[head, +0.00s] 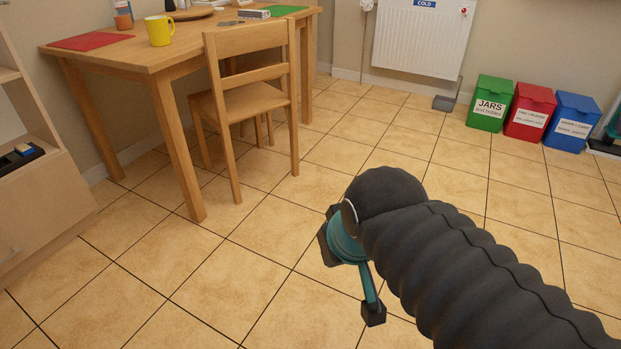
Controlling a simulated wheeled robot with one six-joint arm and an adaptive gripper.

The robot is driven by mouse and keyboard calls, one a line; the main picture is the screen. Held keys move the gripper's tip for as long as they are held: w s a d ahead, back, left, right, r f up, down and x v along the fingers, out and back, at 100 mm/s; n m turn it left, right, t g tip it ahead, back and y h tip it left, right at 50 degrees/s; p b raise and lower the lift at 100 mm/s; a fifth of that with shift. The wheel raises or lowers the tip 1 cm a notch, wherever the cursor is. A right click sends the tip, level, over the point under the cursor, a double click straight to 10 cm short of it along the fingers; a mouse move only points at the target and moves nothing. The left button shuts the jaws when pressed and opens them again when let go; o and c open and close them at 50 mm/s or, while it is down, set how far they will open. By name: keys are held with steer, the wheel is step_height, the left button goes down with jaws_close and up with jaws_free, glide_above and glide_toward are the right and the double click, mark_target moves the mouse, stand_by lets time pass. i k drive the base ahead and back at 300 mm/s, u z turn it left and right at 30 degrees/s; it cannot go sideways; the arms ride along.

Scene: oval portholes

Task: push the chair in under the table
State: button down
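The wooden chair (248,102) stands upright at the table's near long side, its slatted backrest towards me and just outside the table edge. Its seat lies beyond the backrest, towards the table; how far it reaches under the top is hard to tell. The light wooden table (110,52) is at the upper left. My gripper (350,278), teal with dark finger pads, is over the floor right of and nearer than the chair, clear of it. Its pads look spread apart with nothing between them. My dark ribbed arm hides part of it.
On the table are a yellow mug (159,31), a red mat (90,42) and a green mat (286,10). A cabinet (40,200) stands left. Green (490,103), red (529,111) and blue bins (572,122) stand right of the radiator (421,40). The tiled floor between is clear.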

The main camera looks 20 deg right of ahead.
mark_target(239, 97)
steer(key=z, duration=0.65)
steer(key=i, duration=0.9)
steer(key=z, duration=0.6)
steer(key=i, duration=1.15)
steer(key=u, duration=1.1)
steer(key=i, duration=0.9)
steer(key=u, duration=0.95)
